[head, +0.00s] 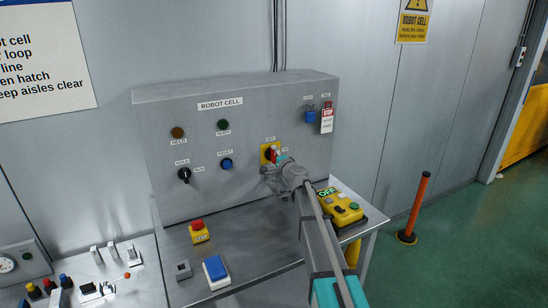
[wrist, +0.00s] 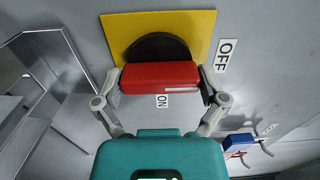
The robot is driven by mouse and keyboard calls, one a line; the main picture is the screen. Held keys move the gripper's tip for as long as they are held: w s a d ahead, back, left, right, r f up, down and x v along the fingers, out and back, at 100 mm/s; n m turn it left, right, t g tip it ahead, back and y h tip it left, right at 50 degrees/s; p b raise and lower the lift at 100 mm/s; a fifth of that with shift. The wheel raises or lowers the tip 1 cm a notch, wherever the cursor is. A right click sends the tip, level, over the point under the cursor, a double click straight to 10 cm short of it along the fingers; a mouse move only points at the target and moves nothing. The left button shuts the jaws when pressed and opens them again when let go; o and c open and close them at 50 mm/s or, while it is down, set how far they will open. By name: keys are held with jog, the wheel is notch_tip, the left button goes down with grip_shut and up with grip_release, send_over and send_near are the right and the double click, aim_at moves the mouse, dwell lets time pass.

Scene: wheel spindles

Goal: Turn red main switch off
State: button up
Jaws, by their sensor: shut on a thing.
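The red main switch handle (wrist: 160,77) sits on a black round hub (wrist: 158,48) in front of a yellow plate (wrist: 200,22). In the wrist view it lies level, its right end on the side of the OFF label (wrist: 227,55). The ON label (wrist: 162,101) is below it. My gripper (wrist: 160,82) is shut on the handle, one finger at each end. In the head view the yellow plate (head: 264,152) is on the panel's right half, and my gripper (head: 275,160) reaches it and partly hides the switch.
The grey ROBOT CELL panel (head: 203,130) carries a black HOLD knob (head: 184,174), buttons and a blue padlock (head: 310,117) beside a red-white tag (head: 326,120). On the bench stand a red emergency button (head: 198,228), a blue-white box (head: 216,270) and a yellow pendant (head: 342,208) near my arm.

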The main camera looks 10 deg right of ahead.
jog(key=shift+w, duration=0.1)
jog(key=o, duration=0.8)
jog(key=shift+v, duration=6.05)
